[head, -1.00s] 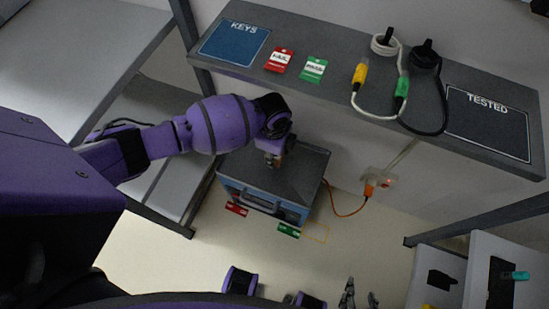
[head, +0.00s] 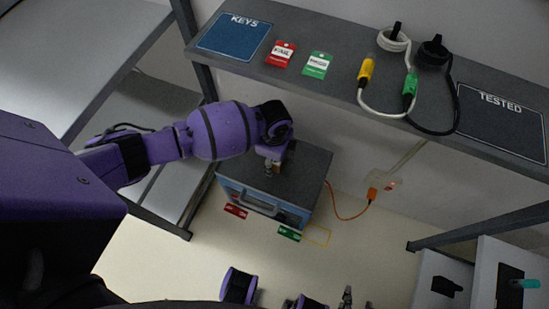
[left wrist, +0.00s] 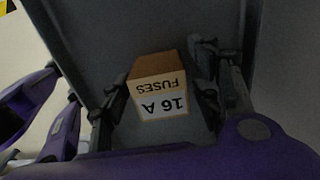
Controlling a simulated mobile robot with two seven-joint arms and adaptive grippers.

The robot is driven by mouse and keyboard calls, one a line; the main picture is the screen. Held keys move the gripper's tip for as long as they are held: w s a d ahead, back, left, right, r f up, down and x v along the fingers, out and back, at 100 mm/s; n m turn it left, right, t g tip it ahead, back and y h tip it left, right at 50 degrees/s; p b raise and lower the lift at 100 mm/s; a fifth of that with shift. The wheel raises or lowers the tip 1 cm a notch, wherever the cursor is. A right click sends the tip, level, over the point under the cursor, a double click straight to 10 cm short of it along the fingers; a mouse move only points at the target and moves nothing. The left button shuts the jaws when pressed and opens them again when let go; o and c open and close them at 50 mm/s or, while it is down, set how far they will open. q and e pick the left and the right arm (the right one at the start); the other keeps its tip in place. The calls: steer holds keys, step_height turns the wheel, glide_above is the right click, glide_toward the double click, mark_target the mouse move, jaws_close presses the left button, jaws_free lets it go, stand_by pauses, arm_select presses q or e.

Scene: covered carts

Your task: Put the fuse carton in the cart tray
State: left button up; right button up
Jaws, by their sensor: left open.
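The fuse carton (left wrist: 159,97), brown with a white label reading "16 A FUSES" upside down, shows in the left wrist view. It lies between the two fingers of my left gripper (left wrist: 160,82), which are open on either side of it. The carton is over or on the dark surface of the cart tray (left wrist: 90,40); contact underneath is hidden. In the head view my left gripper (head: 271,166) is low over the dark top of the blue-sided cart (head: 304,172), and the carton is mostly hidden there. My right gripper (head: 357,301) shows at the bottom edge, fingers apart, empty.
A grey shelf (head: 330,45) behind the cart holds a KEYS panel (head: 235,36), red and green tags, cabled plugs and a TESTED panel (head: 502,122). An orange cable (head: 345,217) runs beside the cart.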

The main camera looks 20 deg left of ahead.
arm_select(q)
steer(key=shift+r+p, duration=0.75)
steer(key=shift+r, duration=3.25)
